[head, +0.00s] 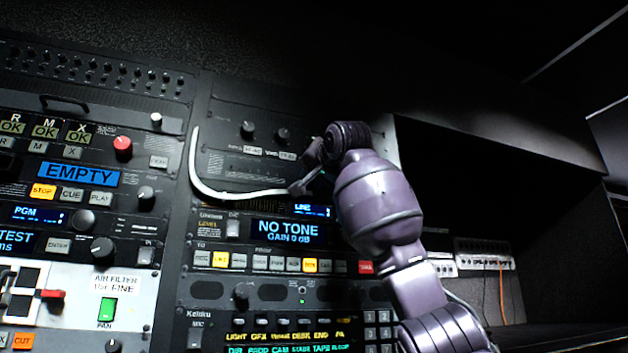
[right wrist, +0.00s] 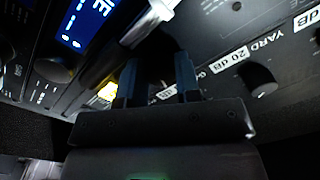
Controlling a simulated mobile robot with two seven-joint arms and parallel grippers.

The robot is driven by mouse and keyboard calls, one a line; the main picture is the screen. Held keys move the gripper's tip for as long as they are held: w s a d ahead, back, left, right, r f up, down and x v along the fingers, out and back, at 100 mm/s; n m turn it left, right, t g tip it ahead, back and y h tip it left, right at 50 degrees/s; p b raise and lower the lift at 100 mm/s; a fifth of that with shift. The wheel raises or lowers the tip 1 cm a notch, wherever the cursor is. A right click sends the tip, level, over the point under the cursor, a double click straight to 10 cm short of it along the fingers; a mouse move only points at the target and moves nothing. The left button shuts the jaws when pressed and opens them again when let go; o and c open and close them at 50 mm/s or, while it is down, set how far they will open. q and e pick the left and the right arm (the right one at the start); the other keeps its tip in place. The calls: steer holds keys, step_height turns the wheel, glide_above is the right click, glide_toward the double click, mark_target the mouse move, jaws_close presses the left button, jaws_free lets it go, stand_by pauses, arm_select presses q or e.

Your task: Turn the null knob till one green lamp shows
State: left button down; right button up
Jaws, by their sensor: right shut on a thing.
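My right gripper (head: 308,172) reaches in from the right to the upper middle panel. In the right wrist view its two blue-black fingers (right wrist: 156,75) are shut on a dark knob (right wrist: 155,72), mostly hidden in shadow between them. I cannot read that knob's label. In the head view the gripper hides the knob. One small green lamp (head: 302,302) shows lower on the middle rack; I cannot tell whether it belongs to this knob. A yellow light (right wrist: 108,92) glows beside the left finger. My left gripper is not in view.
A white cable (head: 240,194) curves across the panel to beside my right gripper and crosses just beyond the fingers in the wrist view (right wrist: 150,22). A "NO TONE" display (head: 287,230) and a button row sit below. Another knob (right wrist: 262,80) stands right of the fingers.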

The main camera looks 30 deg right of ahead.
steer(key=shift+m, duration=0.7)
steer(key=o, duration=0.9)
steer(key=shift+s, duration=0.15)
steer(key=b+v, duration=0.3)
steer(key=v, duration=0.7)
steer(key=shift+s+a+b, duration=0.1)
steer(key=shift+s+b, duration=0.2)
